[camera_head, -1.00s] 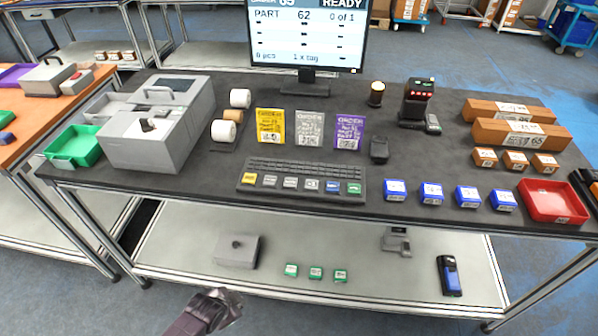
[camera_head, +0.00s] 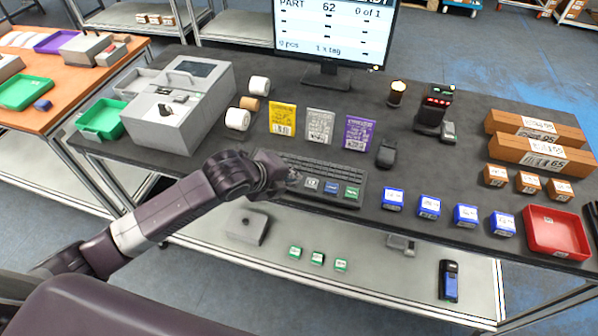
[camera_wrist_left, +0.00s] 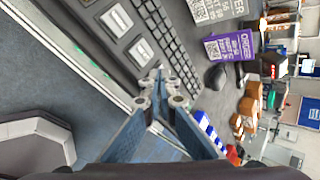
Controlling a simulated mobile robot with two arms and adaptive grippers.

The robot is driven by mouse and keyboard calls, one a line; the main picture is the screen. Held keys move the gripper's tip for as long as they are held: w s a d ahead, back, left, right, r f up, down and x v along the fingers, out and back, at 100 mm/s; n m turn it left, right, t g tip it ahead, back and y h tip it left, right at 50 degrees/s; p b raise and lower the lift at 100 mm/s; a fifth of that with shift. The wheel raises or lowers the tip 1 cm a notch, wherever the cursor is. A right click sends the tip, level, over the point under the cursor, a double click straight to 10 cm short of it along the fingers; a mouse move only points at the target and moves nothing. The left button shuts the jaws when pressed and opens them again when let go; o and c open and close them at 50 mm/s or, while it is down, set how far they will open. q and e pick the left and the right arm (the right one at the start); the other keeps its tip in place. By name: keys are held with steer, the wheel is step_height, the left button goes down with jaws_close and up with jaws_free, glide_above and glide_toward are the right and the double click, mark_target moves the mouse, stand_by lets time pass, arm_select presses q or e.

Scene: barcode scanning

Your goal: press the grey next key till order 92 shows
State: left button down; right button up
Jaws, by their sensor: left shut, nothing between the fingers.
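The keypad (camera_head: 337,204) lies at the front of the dark bench, with a grey key (camera_head: 312,184), a blue key (camera_head: 331,188) and a green key (camera_head: 352,193) in view. My left arm hides the keys at its left end. My left gripper (camera_head: 290,178) is shut and empty over the keypad's front row, beside the visible grey key. In the left wrist view, its closed fingertips (camera_wrist_left: 160,92) are near two pale keys (camera_wrist_left: 141,50); contact cannot be told. Key labels are unreadable. The monitor (camera_head: 331,30) shows part 62 and 0 of 1; its order line is cut off. My right gripper is out of view.
Yellow, grey and purple order cards (camera_head: 320,126) stand behind the keypad. A black scanner (camera_head: 386,153), several blue boxes (camera_head: 429,207) and a red tray (camera_head: 556,232) are to the right. A grey printer (camera_head: 180,108) stands left.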

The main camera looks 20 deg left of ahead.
arm_select(q)
steer(key=w+a+r+m, duration=0.1)
steer(key=w+r+m, duration=0.2)
steer(key=r+m, duration=0.3)
steer(key=shift+w+a+r+t+p, duration=0.3)
steer(key=shift+w+a+p, duration=0.05)
steer(key=shift+a, duration=0.05)
steer(key=shift+f, duration=0.1)
step_height(320, 180, down, 7)
steer(key=b, duration=0.7)
steer(key=shift+f+b, duration=0.4)
steer(key=shift+f, duration=0.4)
steer(key=shift+f, duration=0.15)
